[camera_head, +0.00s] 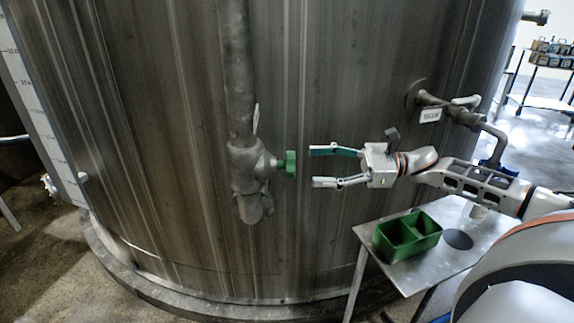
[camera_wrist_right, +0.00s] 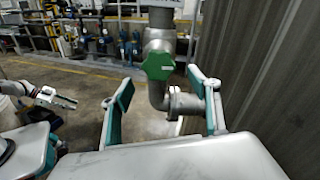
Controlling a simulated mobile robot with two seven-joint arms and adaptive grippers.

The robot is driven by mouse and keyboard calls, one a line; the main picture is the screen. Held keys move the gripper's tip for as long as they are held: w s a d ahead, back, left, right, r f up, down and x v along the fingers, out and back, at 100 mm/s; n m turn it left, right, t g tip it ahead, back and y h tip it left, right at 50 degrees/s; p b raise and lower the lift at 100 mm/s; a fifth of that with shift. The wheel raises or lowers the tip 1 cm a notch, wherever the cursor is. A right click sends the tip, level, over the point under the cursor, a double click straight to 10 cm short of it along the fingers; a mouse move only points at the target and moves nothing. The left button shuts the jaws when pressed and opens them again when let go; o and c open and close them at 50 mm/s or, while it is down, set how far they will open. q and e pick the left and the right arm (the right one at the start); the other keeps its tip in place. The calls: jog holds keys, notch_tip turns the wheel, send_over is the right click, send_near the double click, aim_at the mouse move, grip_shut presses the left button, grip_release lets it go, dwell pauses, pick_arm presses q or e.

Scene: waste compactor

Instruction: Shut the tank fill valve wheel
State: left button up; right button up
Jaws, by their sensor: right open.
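The green valve wheel (camera_head: 290,163) sits on the right side of the valve body (camera_head: 247,165) on a grey vertical pipe in front of the tank. My right gripper (camera_head: 316,166) is open and empty, just right of the wheel, with a small gap between fingertips and wheel. In the right wrist view the wheel (camera_wrist_right: 160,66) appears centred between the two teal-padded fingers, beyond their tips. My left gripper (camera_wrist_right: 62,101) shows small at the left of the right wrist view; its jaw state is unclear.
The large steel tank (camera_head: 170,120) stands close behind the pipe. A metal table (camera_head: 455,218) with a green bin (camera_head: 408,235) is below my right arm. A side pipe with a white label (camera_head: 430,115) projects from the tank at upper right.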

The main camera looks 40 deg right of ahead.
aim_at(291, 166)
jog(key=shift+b+x, duration=1.1)
jog(key=shift+x, duration=2.55)
pick_arm(q)
jog(key=shift+w+d, duration=0.35)
jog(key=shift+s+f, duration=0.1)
pick_arm(e)
jog(key=shift+c, duration=0.7)
pick_arm(q)
jog(key=shift+s+f, duration=0.15)
jog(key=shift+s, duration=0.1)
pick_arm(e)
jog(key=c, duration=1)
